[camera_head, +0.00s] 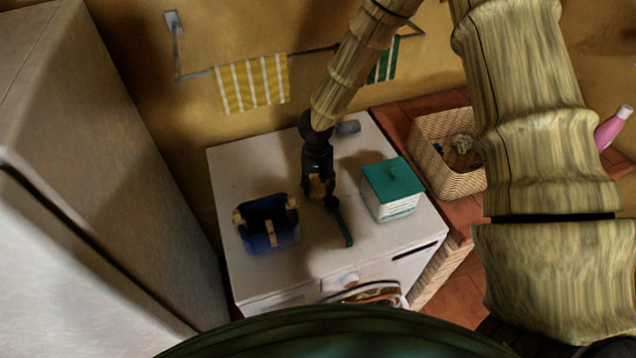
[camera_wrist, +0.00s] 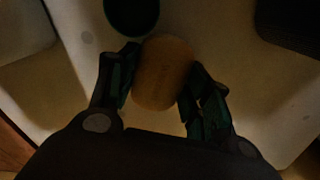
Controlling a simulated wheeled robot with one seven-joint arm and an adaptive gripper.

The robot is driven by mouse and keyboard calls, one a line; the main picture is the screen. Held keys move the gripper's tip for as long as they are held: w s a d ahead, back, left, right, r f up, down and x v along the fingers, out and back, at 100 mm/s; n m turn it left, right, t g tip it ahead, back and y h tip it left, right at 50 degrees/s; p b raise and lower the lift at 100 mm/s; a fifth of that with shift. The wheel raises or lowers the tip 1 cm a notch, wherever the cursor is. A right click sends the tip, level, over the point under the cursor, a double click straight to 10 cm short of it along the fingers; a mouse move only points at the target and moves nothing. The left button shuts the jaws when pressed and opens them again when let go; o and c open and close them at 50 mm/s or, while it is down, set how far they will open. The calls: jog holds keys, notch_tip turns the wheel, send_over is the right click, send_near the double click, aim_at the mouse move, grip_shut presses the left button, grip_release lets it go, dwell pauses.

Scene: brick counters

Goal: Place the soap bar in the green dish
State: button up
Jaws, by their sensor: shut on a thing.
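My gripper (camera_head: 318,197) hangs over the white machine top in the head view. In the wrist view, my gripper (camera_wrist: 158,85) is shut on the tan, rounded soap bar (camera_wrist: 163,72), with a dark green finger on each side. The soap bar also shows as a small orange-tan patch (camera_head: 317,188) between the fingers in the head view. A dark green thing (camera_head: 343,228), narrow from this side, lies just right of and in front of my gripper. A dark round shape (camera_wrist: 132,14) is beyond the soap in the wrist view. I cannot tell for certain that either is the green dish.
A blue caddy (camera_head: 268,240) with tan pieces on its rim stands left of my gripper. A white box with a teal lid (camera_head: 392,181) stands right. A wicker basket (camera_head: 428,153) is farther right on the brick counter. The machine top (camera_head: 239,172) is bare at back left.

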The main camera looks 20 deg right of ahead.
jog(key=shift+f, duration=0.1)
jog(key=o, duration=1.2)
jog(key=shift+c, duration=0.2)
